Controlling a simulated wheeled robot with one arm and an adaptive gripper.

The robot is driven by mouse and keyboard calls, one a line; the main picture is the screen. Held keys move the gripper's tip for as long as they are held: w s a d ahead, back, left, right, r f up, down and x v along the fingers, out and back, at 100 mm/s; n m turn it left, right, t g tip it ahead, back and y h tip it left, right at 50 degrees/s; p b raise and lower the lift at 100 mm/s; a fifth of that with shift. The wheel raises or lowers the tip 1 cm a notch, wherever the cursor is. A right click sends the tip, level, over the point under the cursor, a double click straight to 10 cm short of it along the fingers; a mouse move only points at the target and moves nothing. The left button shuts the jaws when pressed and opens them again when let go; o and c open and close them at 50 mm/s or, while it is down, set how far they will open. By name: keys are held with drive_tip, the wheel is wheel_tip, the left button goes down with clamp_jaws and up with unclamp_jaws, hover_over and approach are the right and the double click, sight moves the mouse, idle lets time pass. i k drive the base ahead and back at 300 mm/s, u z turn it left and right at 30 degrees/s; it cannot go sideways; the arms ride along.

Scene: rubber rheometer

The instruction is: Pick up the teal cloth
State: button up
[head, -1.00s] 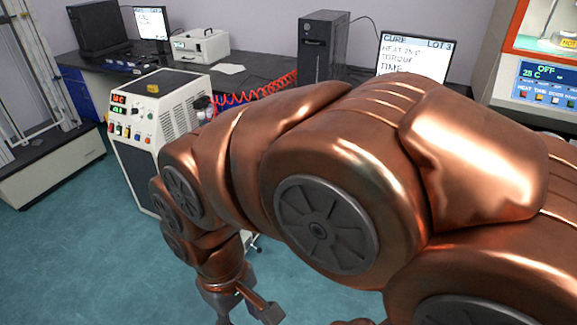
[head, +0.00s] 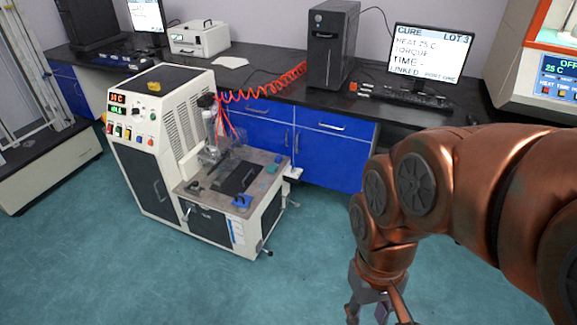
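A small teal patch (head: 271,169) lies on the right part of the machine's flat top. It may be the teal cloth, but it is too small to be sure. My gripper (head: 378,311) points down at the bottom edge, right of the machine and well apart from it. Its fingertips are cut off by the frame, so I cannot see whether it is open or holds anything.
The white machine (head: 150,135) stands on the teal floor, with a dark plate (head: 237,177) and a blue piece (head: 241,201) on its top. Behind it, the black bench (head: 275,93) carries a monitor (head: 432,58), keyboard and computer tower (head: 333,42). Floor in front is clear.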

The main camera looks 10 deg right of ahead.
sight(272, 168)
drive_tip(key=z, duration=0.25)
drive_tip(key=i, duration=1.05)
drive_tip(key=u, duration=0.65)
drive_tip(key=i, duration=1.05)
drive_tip(key=u, duration=0.9)
